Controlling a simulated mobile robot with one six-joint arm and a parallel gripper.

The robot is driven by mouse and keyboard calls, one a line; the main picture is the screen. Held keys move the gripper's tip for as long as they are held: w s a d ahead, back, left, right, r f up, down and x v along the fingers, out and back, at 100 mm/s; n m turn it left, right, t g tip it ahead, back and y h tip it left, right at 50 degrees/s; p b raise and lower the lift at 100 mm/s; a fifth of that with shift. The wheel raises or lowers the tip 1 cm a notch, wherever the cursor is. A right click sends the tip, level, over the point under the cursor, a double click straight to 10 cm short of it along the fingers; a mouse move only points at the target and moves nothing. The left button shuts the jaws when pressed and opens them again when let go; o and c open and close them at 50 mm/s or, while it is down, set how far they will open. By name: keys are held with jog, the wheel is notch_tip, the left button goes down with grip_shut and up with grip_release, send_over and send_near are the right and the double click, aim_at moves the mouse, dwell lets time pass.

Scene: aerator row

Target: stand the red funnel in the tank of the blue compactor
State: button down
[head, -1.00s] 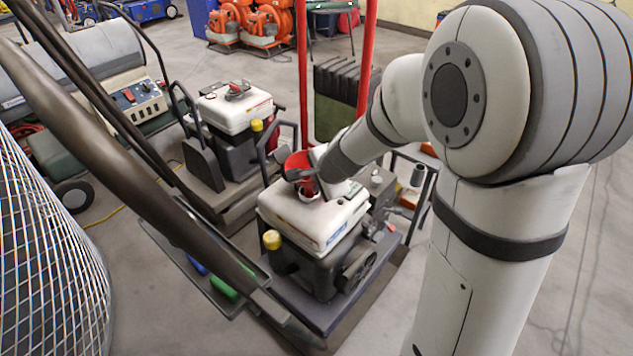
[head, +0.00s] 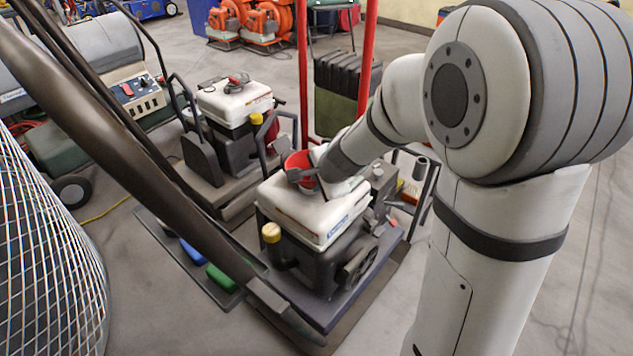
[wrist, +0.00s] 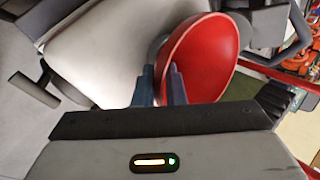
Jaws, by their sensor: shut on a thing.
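My gripper (wrist: 160,85) is shut on the red funnel (wrist: 203,60), with its fingers at the near side of the cone. In the head view the funnel (head: 297,161) is upright or nearly so, low over the white tank (head: 305,215) of the nearer compactor. My gripper (head: 310,178) partly covers it there. The funnel's spout is hidden, so I cannot tell whether it is inside the tank's opening. The nearer compactor has a dark engine (head: 305,265) and a dark bluish base plate (head: 345,300).
A second, similar compactor (head: 235,103) stands behind to the left. Dark handle bars (head: 150,150) cross the left side. A wire mesh cylinder (head: 45,260) is at the left edge. Red upright bars (head: 302,70) rise behind the tank. Free floor (head: 570,290) lies at the right.

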jog(key=c, duration=1.4)
grip_release()
jog(key=shift+r, duration=0.1)
jog(key=shift+r+p, duration=4.4)
jog(key=shift+r, duration=0.05)
